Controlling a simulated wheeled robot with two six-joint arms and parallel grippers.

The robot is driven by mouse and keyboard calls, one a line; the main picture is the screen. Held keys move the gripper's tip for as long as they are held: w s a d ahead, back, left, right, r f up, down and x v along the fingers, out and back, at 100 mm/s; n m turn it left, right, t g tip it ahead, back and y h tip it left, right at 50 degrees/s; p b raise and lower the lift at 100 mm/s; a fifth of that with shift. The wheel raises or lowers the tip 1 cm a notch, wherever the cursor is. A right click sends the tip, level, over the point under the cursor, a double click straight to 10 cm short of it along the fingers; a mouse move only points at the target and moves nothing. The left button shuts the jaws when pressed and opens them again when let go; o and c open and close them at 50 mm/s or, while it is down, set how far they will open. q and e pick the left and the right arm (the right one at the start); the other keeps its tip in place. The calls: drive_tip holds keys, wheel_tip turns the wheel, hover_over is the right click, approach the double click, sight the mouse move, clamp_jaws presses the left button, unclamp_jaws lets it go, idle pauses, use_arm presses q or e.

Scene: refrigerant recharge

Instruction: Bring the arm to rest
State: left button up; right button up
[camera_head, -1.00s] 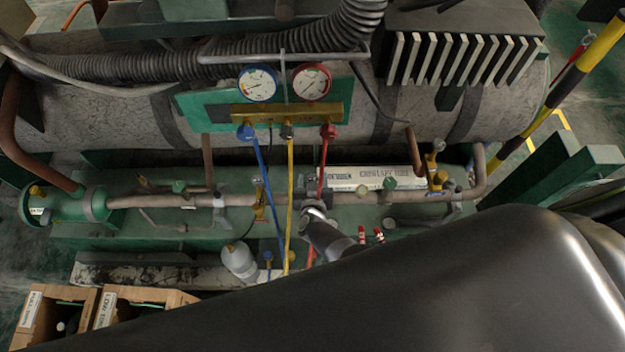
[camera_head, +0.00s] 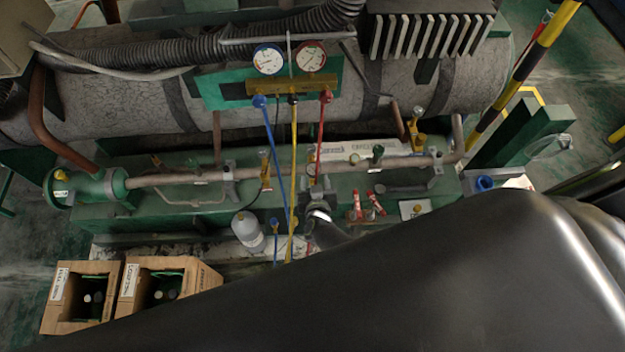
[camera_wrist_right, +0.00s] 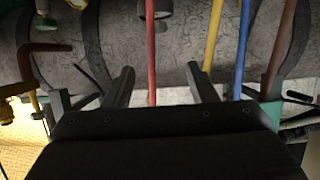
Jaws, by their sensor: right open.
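My right arm (camera_head: 400,270) reaches in from the lower right of the head view, dark and large. Its gripper (camera_head: 314,190) is small there, in front of the pipe and near the lower ends of the hoses. In the right wrist view the gripper (camera_wrist_right: 160,88) is open, its two dark fingers wide apart. The red hose (camera_wrist_right: 151,50) shows in the gap between them; I cannot tell how far beyond the fingertips it is. Nothing is held. My left gripper is not in view.
A gauge manifold (camera_head: 290,86) with blue, yellow and red hoses hangs before a large grey tank (camera_head: 180,105). A copper pipe (camera_head: 240,173) runs below. A white-grey bottle (camera_head: 247,230) and two open cardboard boxes (camera_head: 203,276) stand nearer. A striped pole (camera_head: 530,70) stands right.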

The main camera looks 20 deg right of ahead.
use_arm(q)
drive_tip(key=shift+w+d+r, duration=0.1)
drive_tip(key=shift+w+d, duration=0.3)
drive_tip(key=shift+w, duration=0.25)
use_arm(e)
drive_tip(key=shift+s, duration=0.15)
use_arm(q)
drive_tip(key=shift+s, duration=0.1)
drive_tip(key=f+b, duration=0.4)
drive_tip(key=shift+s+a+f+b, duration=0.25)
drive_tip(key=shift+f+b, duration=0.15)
use_arm(e)
drive_tip(key=s+d+f+n+g+y, duration=0.1)
drive_tip(key=s+d+f+g+y, duration=0.15)
drive_tip(key=s+f, duration=0.7)
drive_tip(key=s+d+f+n+g+y, duration=0.1)
drive_tip(key=s+d+f+g, duration=0.3)
drive_tip(key=s+f, duration=0.6)
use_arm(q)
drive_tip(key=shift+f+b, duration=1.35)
use_arm(e)
drive_tip(key=s+d+f+g, duration=0.2)
drive_tip(key=s+d, duration=0.1)
drive_tip(key=s, duration=0.8)
drive_tip(key=s+d+f+g, duration=0.3)
drive_tip(key=s+d, duration=0.1)
drive_tip(key=s, duration=0.7)
drive_tip(key=shift+d+h, duration=0.15)
drive_tip(key=shift+h, duration=0.3)
